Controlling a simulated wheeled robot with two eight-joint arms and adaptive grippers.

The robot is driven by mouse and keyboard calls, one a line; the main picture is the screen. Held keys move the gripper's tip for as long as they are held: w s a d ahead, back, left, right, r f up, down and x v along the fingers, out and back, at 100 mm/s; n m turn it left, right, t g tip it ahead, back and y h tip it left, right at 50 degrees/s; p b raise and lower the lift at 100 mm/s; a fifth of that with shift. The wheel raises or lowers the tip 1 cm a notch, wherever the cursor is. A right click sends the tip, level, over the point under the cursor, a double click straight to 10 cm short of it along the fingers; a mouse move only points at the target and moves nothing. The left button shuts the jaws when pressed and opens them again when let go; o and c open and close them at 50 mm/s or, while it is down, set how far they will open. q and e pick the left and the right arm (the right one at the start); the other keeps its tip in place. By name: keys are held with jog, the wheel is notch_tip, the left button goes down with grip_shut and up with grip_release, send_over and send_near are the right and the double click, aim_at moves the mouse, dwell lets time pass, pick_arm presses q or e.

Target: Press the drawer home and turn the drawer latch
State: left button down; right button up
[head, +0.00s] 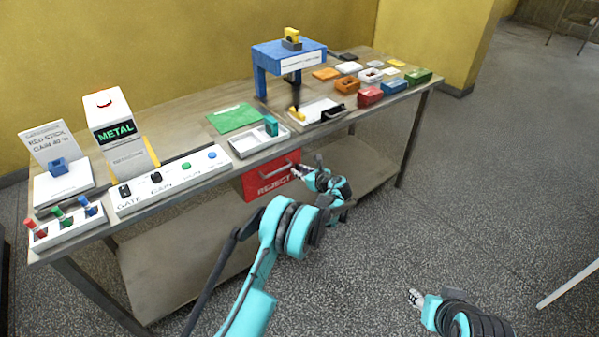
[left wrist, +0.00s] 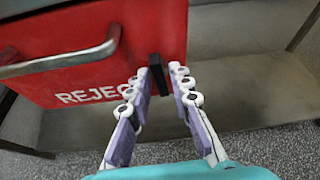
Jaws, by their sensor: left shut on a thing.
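The red drawer (head: 256,185) marked REJECT hangs under the table's front edge, with a grey bar handle. In the left wrist view the drawer front (left wrist: 150,25) fills the upper left, with its handle (left wrist: 75,60). A black upright bar, which looks like the drawer latch (left wrist: 156,68), stands at the right part of the drawer front. My left gripper (head: 297,172) is at the drawer's right side, its fingers shut on the latch. Whether the drawer is fully home cannot be told. My right gripper (head: 415,297) is low at the right, over the floor, away from the drawer.
A lower shelf (head: 190,260) runs beneath. The floor right of the table is clear.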

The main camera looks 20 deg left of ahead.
pick_arm(q)
jog(key=shift+m, duration=0.3)
jog(key=shift+g, duration=0.4)
jog(key=c, duration=1.6)
grip_release()
jog(key=v, duration=1.2)
jog(key=shift+f, duration=0.2)
